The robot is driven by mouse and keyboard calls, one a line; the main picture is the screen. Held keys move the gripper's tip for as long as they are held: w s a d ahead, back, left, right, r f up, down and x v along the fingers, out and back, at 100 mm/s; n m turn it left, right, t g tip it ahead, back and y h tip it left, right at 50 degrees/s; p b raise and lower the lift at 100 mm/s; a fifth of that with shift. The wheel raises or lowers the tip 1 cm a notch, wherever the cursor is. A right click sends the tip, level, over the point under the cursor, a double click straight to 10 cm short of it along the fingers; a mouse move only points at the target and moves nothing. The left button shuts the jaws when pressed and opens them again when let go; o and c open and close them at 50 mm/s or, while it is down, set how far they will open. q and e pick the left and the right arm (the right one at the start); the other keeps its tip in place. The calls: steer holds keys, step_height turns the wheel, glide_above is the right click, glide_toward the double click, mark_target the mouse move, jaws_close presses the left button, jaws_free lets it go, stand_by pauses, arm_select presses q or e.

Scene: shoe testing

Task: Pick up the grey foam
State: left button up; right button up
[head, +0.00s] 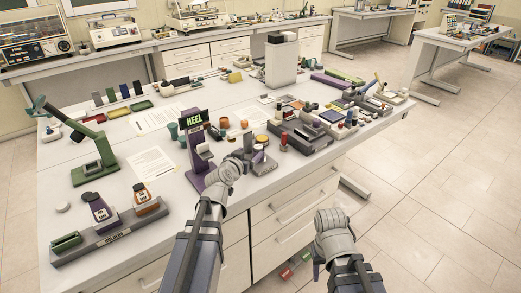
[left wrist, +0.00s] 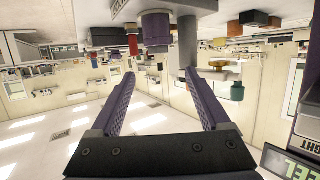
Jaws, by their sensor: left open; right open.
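I cannot single out the grey foam with certainty; several small grey pieces lie among the parts on the bench. My left gripper (head: 232,168) is at the bench's front edge, just right of the purple stand (head: 194,150) with the HEEL sign. In the left wrist view, which looks upside down, its two fingers (left wrist: 158,95) are spread wide with nothing held between them. A purple cylinder (left wrist: 156,30) shows beyond the fingertips, apart from them. My right gripper (head: 333,232) is in front of the bench, over the floor, with nothing visible in it.
The HEEL sign (head: 194,120) stands close left of my left gripper. A grey parts tray (head: 300,138) crowded with small items lies to its right. A green stand (head: 90,160) and a grey holder (head: 110,236) with bottles are at left. Bare bench (head: 120,140) shows around the papers.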

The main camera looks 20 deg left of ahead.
mark_target(258, 147)
arm_select(q)
steer(key=shift+f+b+x, duration=0.15)
steer(key=shift+b+x, duration=0.55)
steer(key=shift+x, duration=1.3)
steer(key=shift+f+b+x, duration=0.15)
steer(key=shift+b+x, duration=0.55)
steer(key=shift+x, duration=1.3)
steer(key=shift+s+d, duration=0.1)
steer(key=shift+s, duration=0.1)
steer(key=shift+c, duration=0.6)
jaws_close()
